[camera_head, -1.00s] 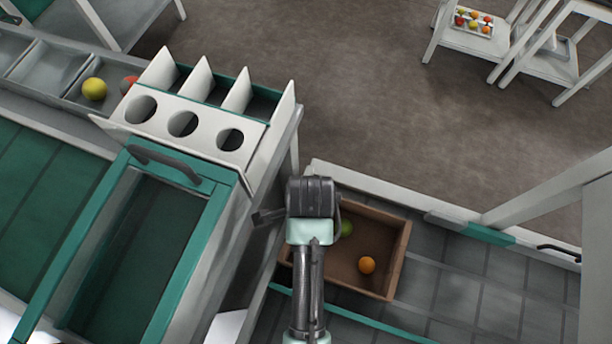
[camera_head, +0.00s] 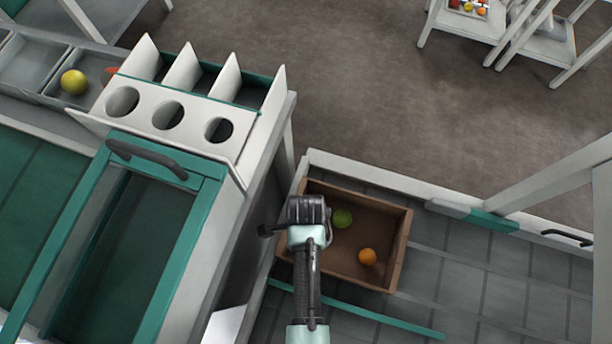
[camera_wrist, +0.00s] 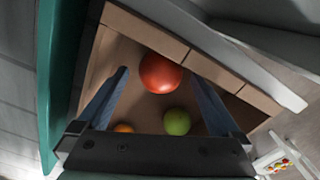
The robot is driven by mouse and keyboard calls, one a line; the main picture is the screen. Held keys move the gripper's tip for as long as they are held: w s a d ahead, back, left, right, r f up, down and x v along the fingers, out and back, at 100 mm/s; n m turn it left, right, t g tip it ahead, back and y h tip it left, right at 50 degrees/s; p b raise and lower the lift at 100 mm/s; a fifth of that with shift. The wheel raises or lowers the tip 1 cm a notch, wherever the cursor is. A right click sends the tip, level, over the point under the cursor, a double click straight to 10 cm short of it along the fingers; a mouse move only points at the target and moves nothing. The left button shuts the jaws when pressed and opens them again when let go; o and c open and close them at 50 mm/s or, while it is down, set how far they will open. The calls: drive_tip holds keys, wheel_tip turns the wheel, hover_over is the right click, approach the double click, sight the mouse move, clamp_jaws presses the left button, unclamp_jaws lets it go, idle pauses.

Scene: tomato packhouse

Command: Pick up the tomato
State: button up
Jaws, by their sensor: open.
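An orange-red tomato (camera_wrist: 160,72) lies in a brown wooden crate (camera_head: 399,252), against its wall in the wrist view. A green tomato (camera_head: 342,218) and a smaller orange one (camera_head: 367,257) lie in the same crate. Both also show in the wrist view, the green (camera_wrist: 177,121) right of the orange (camera_wrist: 124,127). My gripper (camera_wrist: 158,74) is open and empty, its two fingers to either side of the red tomato in that picture; I cannot tell how far above it they are. In the head view my gripper (camera_head: 299,213) covers the crate's left part, and the red tomato is hidden.
A sorting unit with three round holes (camera_head: 168,115) and a green-framed cover (camera_head: 150,240) stands left of the crate. A yellow tomato (camera_head: 74,82) lies in a tray behind it. A white rail (camera_head: 370,178) runs behind the crate. Grey tiled surface lies right of it.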

wheel_tip(320, 180, down, 2)
drive_tip(key=shift+f, duration=0.1)
drive_tip(key=c, duration=0.8)
drive_tip(key=shift+c, duration=0.2)
